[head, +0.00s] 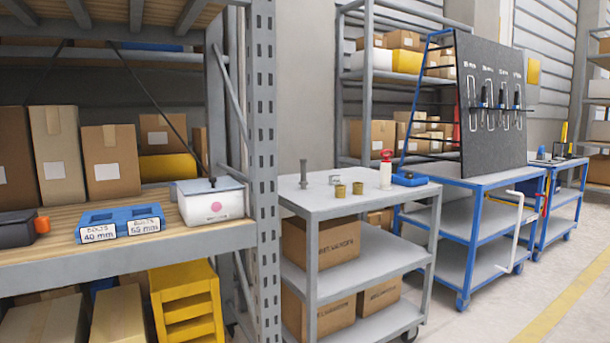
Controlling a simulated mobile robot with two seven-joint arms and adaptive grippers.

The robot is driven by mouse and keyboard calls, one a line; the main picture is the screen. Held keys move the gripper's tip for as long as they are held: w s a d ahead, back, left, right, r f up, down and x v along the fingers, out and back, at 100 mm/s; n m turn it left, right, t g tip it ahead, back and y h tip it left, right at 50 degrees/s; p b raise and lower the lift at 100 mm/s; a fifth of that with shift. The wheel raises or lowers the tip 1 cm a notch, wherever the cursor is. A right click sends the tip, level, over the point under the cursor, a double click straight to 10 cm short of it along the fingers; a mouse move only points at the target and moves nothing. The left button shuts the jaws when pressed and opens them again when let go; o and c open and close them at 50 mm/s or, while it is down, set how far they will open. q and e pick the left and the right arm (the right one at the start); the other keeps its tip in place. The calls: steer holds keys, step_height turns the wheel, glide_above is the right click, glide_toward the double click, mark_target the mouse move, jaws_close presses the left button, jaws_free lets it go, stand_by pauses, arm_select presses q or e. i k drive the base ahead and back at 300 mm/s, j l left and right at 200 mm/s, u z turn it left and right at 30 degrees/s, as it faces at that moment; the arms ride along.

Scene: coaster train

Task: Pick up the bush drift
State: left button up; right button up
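A grey upright pin with a wider base (303,175) stands at the left of the grey cart's top (318,201); it looks like the bush drift, though it is small here. Two short brass-coloured bushes (340,191) (358,188) stand to its right, apart from it. A small light-grey piece (335,179) lies behind them. Neither of my grippers shows in the head view.
A red-and-white bottle (385,171) and a blue item (409,178) are at the cart top's right. A shelf upright (264,170) stands close left of the cart. A blue bench with a dark tool board (490,150) is right. Floor lies open at front right.

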mark_target(303, 182)
steer(key=z, duration=4.1)
steer(key=u, duration=1.2)
steer(key=j+u, duration=0.1)
steer(key=u, duration=0.35)
steer(key=i+u, duration=0.1)
steer(key=u, duration=0.35)
steer(key=i+j+u, duration=0.1)
steer(key=u, duration=0.8)
steer(key=i+u, duration=0.25)
steer(key=u, duration=0.25)
steer(key=i+l+u, duration=0.2)
steer(key=u, duration=0.25)
steer(key=i+l+u, duration=0.25)
steer(key=u, duration=0.25)
